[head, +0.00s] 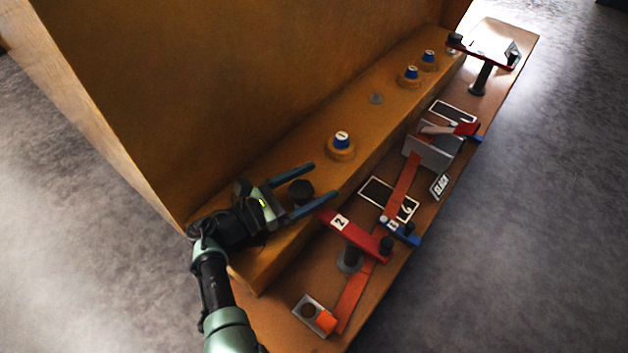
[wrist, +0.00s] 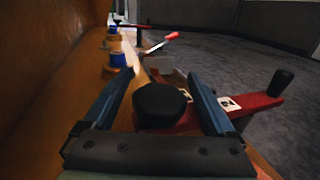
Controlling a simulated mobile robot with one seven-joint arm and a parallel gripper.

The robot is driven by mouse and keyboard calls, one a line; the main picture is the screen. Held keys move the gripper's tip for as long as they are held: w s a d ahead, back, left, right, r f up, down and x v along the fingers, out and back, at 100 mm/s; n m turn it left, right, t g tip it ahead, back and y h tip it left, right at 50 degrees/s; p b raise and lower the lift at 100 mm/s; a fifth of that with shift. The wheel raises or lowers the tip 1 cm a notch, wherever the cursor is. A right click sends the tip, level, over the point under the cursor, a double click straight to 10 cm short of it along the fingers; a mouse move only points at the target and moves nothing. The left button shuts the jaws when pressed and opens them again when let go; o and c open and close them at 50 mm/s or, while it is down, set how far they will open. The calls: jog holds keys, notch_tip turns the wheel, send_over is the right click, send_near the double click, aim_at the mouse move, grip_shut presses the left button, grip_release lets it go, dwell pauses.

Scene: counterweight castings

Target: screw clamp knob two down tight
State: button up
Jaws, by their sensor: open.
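My gripper (head: 322,187) is open, with one blue-grey finger on each side of this knob. In the wrist view the knob (wrist: 160,105) sits between the fingers of my gripper (wrist: 162,74), with gaps showing, so it is not gripped. The red bar (wrist: 250,104) runs off to the right behind it, with a black upright handle at its outer end. The knob's lower part and thread are hidden.
A tall ochre wall (head: 240,70) rises beside the ledge. A blue-capped post (head: 341,140) marked 1 stands further along the ledge. An orange strip (head: 404,182), a grey bracket (head: 432,152) and a blue clamp (head: 402,233) lie on the lower board. Open floor lies to the right.

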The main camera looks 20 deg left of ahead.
jog(key=p+v, duration=0.3)
jog(key=v, duration=0.9)
jog(key=shift+s+a, duration=0.2)
jog(key=shift+s, duration=0.1)
